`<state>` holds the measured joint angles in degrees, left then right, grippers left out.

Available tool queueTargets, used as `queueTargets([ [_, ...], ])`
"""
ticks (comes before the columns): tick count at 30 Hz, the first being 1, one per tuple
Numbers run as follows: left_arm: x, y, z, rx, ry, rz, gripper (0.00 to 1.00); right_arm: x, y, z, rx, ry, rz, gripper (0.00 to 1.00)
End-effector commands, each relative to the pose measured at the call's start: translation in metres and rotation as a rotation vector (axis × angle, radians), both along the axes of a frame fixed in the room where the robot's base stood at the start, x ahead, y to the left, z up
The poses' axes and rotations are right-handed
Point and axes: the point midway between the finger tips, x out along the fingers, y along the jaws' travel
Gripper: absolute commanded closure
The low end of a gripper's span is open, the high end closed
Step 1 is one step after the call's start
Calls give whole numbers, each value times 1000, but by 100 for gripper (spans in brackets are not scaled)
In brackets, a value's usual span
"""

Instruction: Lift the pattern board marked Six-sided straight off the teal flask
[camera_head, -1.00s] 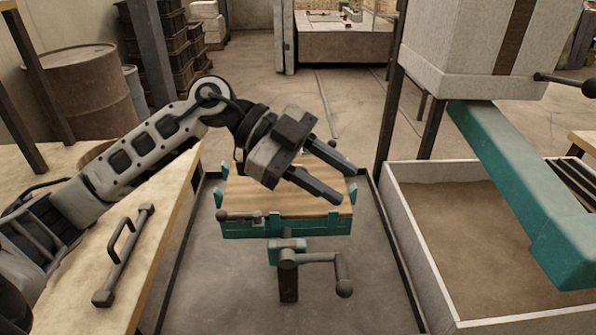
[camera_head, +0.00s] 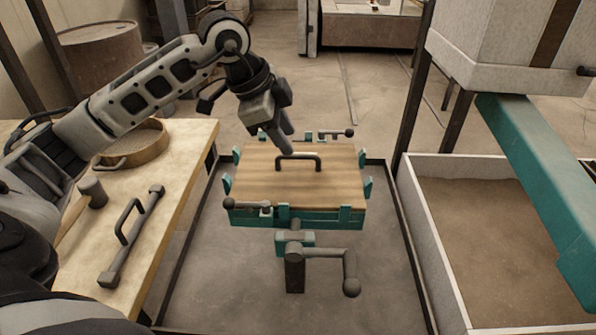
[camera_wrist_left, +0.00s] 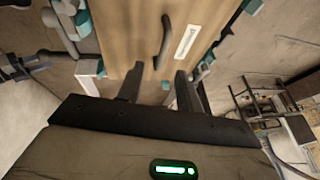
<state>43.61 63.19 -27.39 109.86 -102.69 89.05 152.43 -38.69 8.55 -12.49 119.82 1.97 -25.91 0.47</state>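The wooden pattern board (camera_head: 330,185) lies flat on the teal flask (camera_head: 325,215), with a dark bar handle (camera_head: 300,158) standing on its top. In the left wrist view the board (camera_wrist_left: 130,30) carries a white label (camera_wrist_left: 187,41) beside the handle (camera_wrist_left: 164,42); its text is too small to read. My left gripper (camera_head: 287,143) is at the board's far side, close to the handle, fingers pointing down. In the left wrist view its two fingers (camera_wrist_left: 159,80) are spread with nothing between them, and the handle lies just beyond. My right gripper is out of view.
Clamp levers (camera_head: 250,206) sit at the flask's near and far edges. A crank (camera_head: 350,275) stands in front. A wooden bench (camera_head: 185,190) at left holds a sieve, a mallet and a handled bar. A sand bin (camera_head: 425,235) is at right.

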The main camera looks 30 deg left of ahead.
Motion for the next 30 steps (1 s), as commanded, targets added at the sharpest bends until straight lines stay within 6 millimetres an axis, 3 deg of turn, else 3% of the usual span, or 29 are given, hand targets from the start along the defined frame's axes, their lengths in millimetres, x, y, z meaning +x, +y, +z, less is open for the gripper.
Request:
queueTargets([
  [13, 19, -9, -46, -3, 1, -2, 64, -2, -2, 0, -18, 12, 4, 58],
  [22, 21, -10, -51, -1, 0, -1, 64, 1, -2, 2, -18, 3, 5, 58],
  [26, 21, -10, -50, -1, 0, -1, 100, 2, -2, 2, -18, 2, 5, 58],
  [30, 21, -10, -48, -3, -5, -1, 100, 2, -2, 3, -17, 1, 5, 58],
])
